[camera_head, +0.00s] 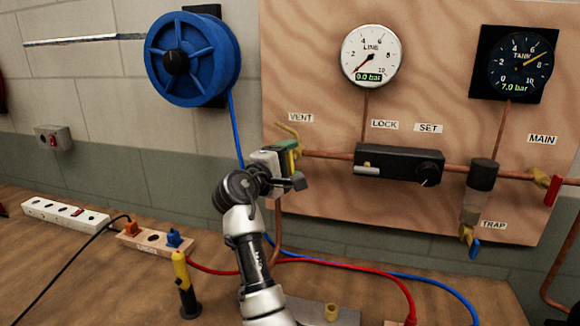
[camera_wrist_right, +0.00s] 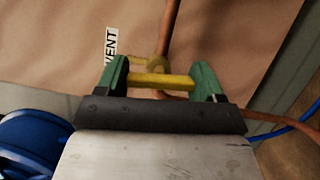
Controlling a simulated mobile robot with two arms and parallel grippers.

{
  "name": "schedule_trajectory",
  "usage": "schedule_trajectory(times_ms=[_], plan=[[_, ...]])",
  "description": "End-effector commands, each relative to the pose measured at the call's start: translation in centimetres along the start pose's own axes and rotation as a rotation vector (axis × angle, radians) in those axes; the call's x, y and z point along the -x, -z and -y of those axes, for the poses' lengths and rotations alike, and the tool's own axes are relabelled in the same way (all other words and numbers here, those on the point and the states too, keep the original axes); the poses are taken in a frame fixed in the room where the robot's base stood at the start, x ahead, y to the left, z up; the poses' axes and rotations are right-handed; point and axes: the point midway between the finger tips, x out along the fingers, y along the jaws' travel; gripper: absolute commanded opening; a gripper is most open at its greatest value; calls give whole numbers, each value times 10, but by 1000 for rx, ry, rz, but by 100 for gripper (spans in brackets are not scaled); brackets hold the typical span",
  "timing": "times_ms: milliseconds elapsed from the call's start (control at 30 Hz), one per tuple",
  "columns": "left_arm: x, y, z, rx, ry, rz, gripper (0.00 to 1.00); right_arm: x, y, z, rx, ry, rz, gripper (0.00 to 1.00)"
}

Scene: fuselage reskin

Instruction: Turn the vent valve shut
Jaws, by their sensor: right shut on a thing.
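The vent valve has a yellow handle, which shows in the right wrist view (camera_wrist_right: 160,80) lying across between the green fingers of my right gripper (camera_wrist_right: 163,82). The right gripper is shut on this handle. In the head view my right gripper (camera_head: 292,158) is at the valve, just below the VENT label (camera_head: 300,117), and hides most of it. A yellow bent piece of the vent valve (camera_head: 290,131) shows above the gripper. The copper pipe runs on to the right from there. My left gripper is not in view.
The LINE gauge (camera_head: 371,56) reads 0.0 bar and the TANK gauge (camera_head: 520,64) 7.0 bar. A black regulator box (camera_head: 398,166) is right of the gripper. A blue hose reel (camera_head: 192,60) hangs at left. Power strips (camera_head: 65,214) and hoses lie on the bench.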

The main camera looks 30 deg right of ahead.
Motion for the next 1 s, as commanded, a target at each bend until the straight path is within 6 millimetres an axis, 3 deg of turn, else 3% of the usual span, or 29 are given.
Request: schedule_trajectory(times_ms=[333,867,900,1000], plan=[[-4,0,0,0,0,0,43,0,1,2,-123,56,-1,44],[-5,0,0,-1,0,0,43,0,0,2,-145,66,-1,44],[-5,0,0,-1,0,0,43,0,0,2,-144,66,-1,71],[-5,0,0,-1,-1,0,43,0,0,2,-144,65,-1,86]])
